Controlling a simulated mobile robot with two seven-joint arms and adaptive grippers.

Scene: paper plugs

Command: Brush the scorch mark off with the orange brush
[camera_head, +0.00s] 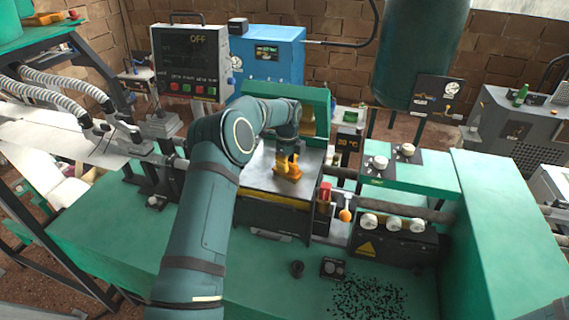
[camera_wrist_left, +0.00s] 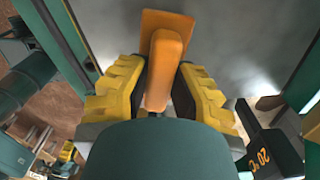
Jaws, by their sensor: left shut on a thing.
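The orange brush (camera_head: 287,174) is in my left gripper (camera_head: 288,158), low over the grey metal plate (camera_head: 256,180) of the green machine. In the left wrist view the yellow-padded fingers of the left gripper (camera_wrist_left: 157,92) close on both sides of the handle of the orange brush (camera_wrist_left: 166,50). The brush head points away onto or just above the grey plate (camera_wrist_left: 225,45); I cannot tell whether it touches. I cannot make out a scorch mark on the visible plate; the brush and arm hide part of it. My right gripper is not in view.
A raised green lid (camera_head: 315,98) stands behind the plate. A lever with an orange knob (camera_head: 345,215) and a dark box with white knobs (camera_head: 395,240) stand to the right. Black bits (camera_head: 370,298) lie on the green bench front (camera_head: 120,235). A control panel reading OFF (camera_head: 190,62) stands at back left.

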